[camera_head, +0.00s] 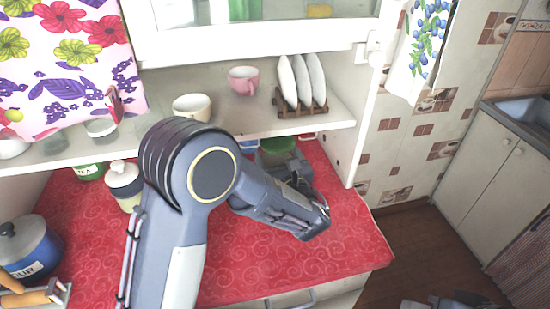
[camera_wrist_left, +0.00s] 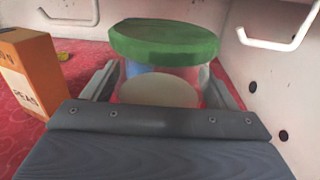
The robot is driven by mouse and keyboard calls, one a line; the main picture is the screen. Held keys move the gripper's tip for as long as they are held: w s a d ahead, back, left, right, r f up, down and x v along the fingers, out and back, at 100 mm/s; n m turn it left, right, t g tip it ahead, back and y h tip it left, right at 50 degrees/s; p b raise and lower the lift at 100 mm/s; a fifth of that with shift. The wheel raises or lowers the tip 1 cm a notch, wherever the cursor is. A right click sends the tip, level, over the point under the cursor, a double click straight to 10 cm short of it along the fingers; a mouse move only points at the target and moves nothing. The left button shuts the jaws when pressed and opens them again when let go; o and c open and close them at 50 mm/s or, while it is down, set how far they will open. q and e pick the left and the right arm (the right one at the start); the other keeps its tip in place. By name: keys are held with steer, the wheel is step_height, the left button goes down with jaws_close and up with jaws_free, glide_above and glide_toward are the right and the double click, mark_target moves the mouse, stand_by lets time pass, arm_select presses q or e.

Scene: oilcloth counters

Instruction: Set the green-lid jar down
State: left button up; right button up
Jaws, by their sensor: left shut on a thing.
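The green-lid jar has clear walls and a wide green lid (camera_wrist_left: 165,40). In the left wrist view it stands upright between the two fingers of my left gripper (camera_wrist_left: 160,90), which is shut on it. In the head view only part of the green lid (camera_head: 279,145) shows, under the shelf at the back of the red counter (camera_head: 330,250); my left wrist hides most of the jar. I cannot tell whether its base touches the counter. A grey part at the bottom right edge looks like my right gripper (camera_head: 450,301); its fingers are unclear.
An orange box (camera_wrist_left: 35,75) stands left of the jar in the wrist view. The shelf above holds a pink cup (camera_head: 242,80), a cream cup (camera_head: 192,106) and a plate rack (camera_head: 300,104). A cream jar (camera_head: 124,182) stands left. The counter's front right is clear.

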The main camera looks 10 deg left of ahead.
arm_select(q)
steer(key=shift+w+a+r, duration=0.15)
steer(key=shift+w+a, duration=0.2)
steer(key=shift+w, duration=0.3)
steer(key=f, duration=0.2)
steer(key=f+p, duration=0.1)
steer(key=shift+w+a+f, duration=0.1)
steer(key=shift+w+f, duration=0.05)
steer(key=shift+w, duration=0.15)
steer(key=shift+f, duration=0.2)
steer(key=shift+s, duration=0.1)
steer(key=shift+f, duration=0.15)
steer(key=o, duration=1.3)
